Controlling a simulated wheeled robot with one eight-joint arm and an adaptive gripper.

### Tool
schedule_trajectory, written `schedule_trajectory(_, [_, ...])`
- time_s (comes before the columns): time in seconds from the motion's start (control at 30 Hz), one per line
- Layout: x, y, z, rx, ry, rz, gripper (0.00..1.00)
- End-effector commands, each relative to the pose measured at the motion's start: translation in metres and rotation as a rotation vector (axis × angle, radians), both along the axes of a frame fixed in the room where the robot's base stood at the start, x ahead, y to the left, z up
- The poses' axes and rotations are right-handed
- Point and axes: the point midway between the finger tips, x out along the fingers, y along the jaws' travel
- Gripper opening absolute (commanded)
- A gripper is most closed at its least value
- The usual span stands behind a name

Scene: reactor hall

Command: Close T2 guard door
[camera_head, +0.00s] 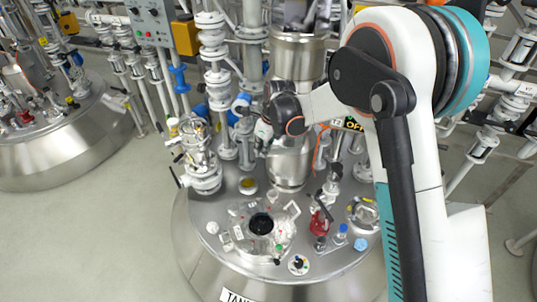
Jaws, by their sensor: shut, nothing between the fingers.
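The steel tank (300,278) stands in the middle, with a partly cut-off plate (236,296) reading "TAN". On its lid is a dark round opening (261,223) with a pale, angular surround. A small light frame (292,208) stands at the right of the opening. I cannot tell for certain whether this is the guard door. My arm reaches in from the right, and my gripper (263,133) is at the back of the lid, beyond the opening. It is small and partly hidden by my wrist; I see nothing held in it.
A red valve (319,222), a blue-capped fitting (342,230) and a round sight glass (363,213) stand right of the opening. A white valve assembly (203,165) rises at the left. Tall pipes and a steel column crowd the back. The floor (110,235) at left is clear.

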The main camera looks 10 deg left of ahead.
Motion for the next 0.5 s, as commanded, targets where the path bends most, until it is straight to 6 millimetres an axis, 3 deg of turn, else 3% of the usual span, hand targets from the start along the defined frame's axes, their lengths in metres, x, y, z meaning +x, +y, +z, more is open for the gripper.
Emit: schedule_trajectory(0.5, [0.056, 0.028, 0.0, 0.0, 0.0, 0.0, 0.0])
